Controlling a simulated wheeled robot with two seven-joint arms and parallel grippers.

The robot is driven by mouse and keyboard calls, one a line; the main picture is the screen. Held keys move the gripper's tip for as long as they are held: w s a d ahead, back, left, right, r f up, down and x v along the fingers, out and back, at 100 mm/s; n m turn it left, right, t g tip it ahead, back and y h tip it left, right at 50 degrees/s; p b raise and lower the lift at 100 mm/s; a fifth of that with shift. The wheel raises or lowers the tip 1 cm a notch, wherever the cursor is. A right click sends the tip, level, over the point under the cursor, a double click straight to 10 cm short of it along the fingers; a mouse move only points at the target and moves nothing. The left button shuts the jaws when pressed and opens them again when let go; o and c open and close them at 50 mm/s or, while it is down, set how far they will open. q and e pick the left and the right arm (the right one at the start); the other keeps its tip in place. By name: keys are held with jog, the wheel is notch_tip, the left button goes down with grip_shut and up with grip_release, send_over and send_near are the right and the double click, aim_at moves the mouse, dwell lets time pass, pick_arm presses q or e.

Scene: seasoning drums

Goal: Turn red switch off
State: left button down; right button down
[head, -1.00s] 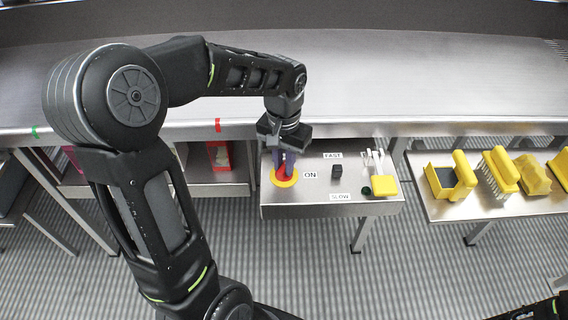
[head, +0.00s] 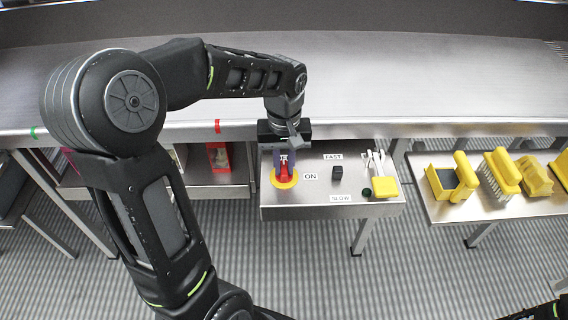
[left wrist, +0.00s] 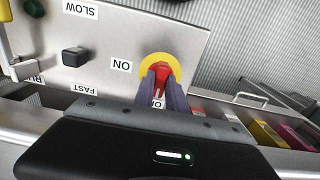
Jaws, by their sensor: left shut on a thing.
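The red switch (head: 284,172) sits on a yellow round base (head: 290,184) on the metal control panel. My left gripper (head: 284,160) reaches down from the conveyor side and is shut on the red switch handle. In the left wrist view, the purple-grey fingertips (left wrist: 163,88) close around the red handle (left wrist: 161,71), whose tip shows between them. The ON label (head: 310,176) is right of the switch. My right gripper is not visible.
A black knob (head: 337,172) with FAST and SLOW labels is right of the switch. A yellow block (head: 384,187) with white levers and a green button (head: 366,191) are farther right. A side table (head: 490,207) holds yellow brushes. The conveyor (head: 420,85) is bare.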

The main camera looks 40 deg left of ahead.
aim_at(284, 167)
pick_arm(q)
jog(key=c, duration=1.4)
grip_release()
jog(key=shift+o, duration=0.2)
notch_tip(284, 167, up, 8)
jog(key=shift+f, duration=0.1)
